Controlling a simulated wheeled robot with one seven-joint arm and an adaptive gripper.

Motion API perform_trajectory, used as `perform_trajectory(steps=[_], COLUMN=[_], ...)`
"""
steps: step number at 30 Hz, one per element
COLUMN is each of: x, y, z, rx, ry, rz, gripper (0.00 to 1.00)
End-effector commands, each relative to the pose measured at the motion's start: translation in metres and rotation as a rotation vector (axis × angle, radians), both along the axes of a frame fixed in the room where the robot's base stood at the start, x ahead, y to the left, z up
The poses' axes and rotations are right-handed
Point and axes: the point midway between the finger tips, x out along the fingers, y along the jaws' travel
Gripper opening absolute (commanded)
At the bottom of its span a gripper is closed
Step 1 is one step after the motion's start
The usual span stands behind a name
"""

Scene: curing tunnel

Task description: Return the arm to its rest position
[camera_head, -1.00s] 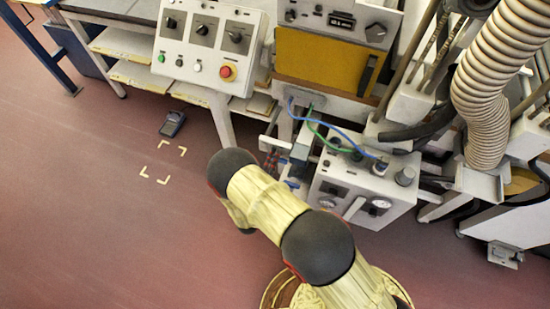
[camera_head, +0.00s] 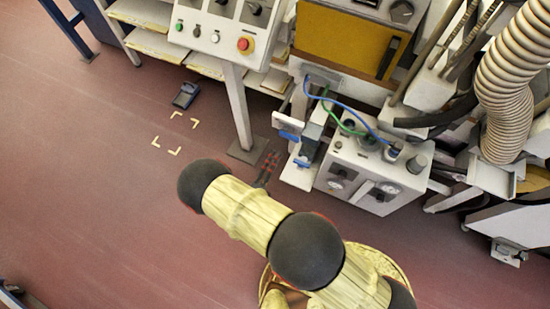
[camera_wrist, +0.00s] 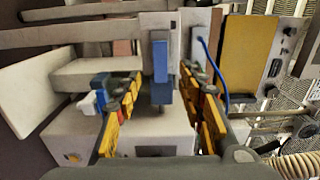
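My arm (camera_head: 240,210) shows as cream links with dark round joints in the lower middle of the head view. It reaches up and left over the floor. My gripper (camera_wrist: 161,77) is open in the wrist view, with its yellow-and-dark fingers spread at left and right and nothing held between them. A blue block on a pale upright (camera_wrist: 161,75) shows through the gap, beyond the fingers and apart from them.
A white gauge box (camera_head: 375,170) with blue and green hoses stands right of the arm. A control panel (camera_head: 215,30) with a red button is above. A ribbed hose (camera_head: 505,80) hangs at right.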

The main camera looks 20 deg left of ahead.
Motion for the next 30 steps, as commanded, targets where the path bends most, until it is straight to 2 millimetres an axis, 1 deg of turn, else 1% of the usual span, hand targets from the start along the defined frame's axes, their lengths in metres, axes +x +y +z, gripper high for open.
perform_trajectory(steps=[13, 16, 18, 20, 23, 25, 27, 28, 30], x=[0.000, 0.000, 0.000, -0.001, -0.010, -0.017, -0.026, -0.029, -0.036], y=[0.000, 0.000, -0.003, -0.014, -0.052, -0.078, -0.097, -0.104, -0.119], z=[0.000, -0.001, -0.006, -0.011, -0.021, -0.023, -0.017, -0.013, -0.001], rx=[0.006, 0.053, 0.118, 0.188, 0.301, 0.378, 0.474, 0.520, 0.631], ry=[0.000, 0.000, 0.012, 0.023, 0.034, 0.030, 0.012, 0.003, -0.028], rz=[0.000, -0.001, -0.012, -0.053, -0.165, -0.252, -0.345, -0.385, -0.488], gripper=[0.39, 0.39, 0.39, 0.39, 0.39, 0.39, 0.39, 0.39, 0.39])
